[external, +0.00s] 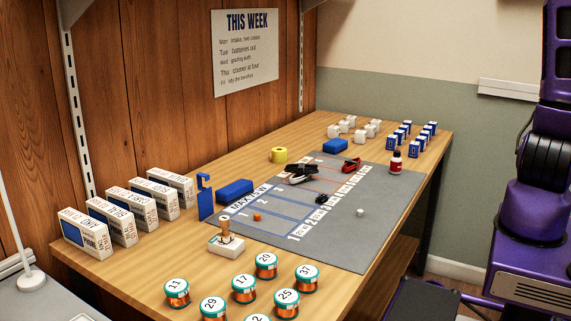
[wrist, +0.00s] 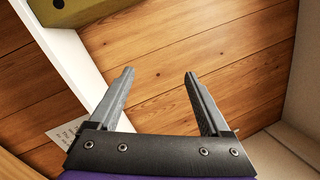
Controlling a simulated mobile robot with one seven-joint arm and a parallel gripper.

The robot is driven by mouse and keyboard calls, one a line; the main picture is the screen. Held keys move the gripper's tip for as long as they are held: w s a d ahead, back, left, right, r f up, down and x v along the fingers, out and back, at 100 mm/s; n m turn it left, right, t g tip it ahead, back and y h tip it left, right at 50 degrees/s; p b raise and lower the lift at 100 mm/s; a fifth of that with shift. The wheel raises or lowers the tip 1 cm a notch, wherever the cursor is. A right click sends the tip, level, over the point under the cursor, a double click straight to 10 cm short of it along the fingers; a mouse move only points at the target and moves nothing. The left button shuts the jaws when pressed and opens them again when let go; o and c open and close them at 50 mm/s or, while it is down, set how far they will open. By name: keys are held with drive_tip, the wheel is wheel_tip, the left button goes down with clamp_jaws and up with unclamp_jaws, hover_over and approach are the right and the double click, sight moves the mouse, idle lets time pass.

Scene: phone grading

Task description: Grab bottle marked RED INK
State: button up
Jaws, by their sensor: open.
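My gripper (wrist: 160,80) is open and empty in the wrist view, facing the wooden wall panels. The bottle does not show in the wrist view. In the external view my purple arm is at the right, apart from the table, and its fingertips are out of frame.
Blue-and-white boxes (external: 424,134) stand behind the bottle. A red stapler-like item (external: 352,165) and a black one (external: 300,172) lie to its left. The mat's right part is mostly clear.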

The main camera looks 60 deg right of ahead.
drive_tip(key=w+d+f+n+g+h+p, duration=0.1)
drive_tip(key=w+d+f+n+g+h, duration=0.15)
drive_tip(key=d+f, duration=0.5)
drive_tip(key=w+d+f+n+g+h+p, duration=0.1)
drive_tip(key=d+f+n+g+h, duration=0.2)
drive_tip(key=f, duration=0.8)
drive_tip(key=n+g+p, duration=0.4)
drive_tip(key=n+g, duration=0.4)
drive_tip(key=g, duration=0.3)
approach(399, 157)
drive_tip(key=x, duration=0.2)
drive_tip(key=b+x, duration=0.1)
drive_tip(key=x, duration=0.1)
drive_tip(key=b+x, duration=0.1)
drive_tip(key=x, duration=0.1)
drive_tip(key=shift+w+d+f, duration=0.15)
drive_tip(key=shift+w+d, duration=0.05)
drive_tip(key=shift+w, duration=0.2)
drive_tip(key=x, duration=0.4)
drive_tip(key=shift+s+a+f, duration=0.15)
drive_tip(key=shift+s+a, duration=0.05)
drive_tip(key=shift+w+d+f, duration=0.25)
drive_tip(key=shift+d+f, duration=0.05)
drive_tip(key=shift+f, duration=0.15)
clamp_jaws()
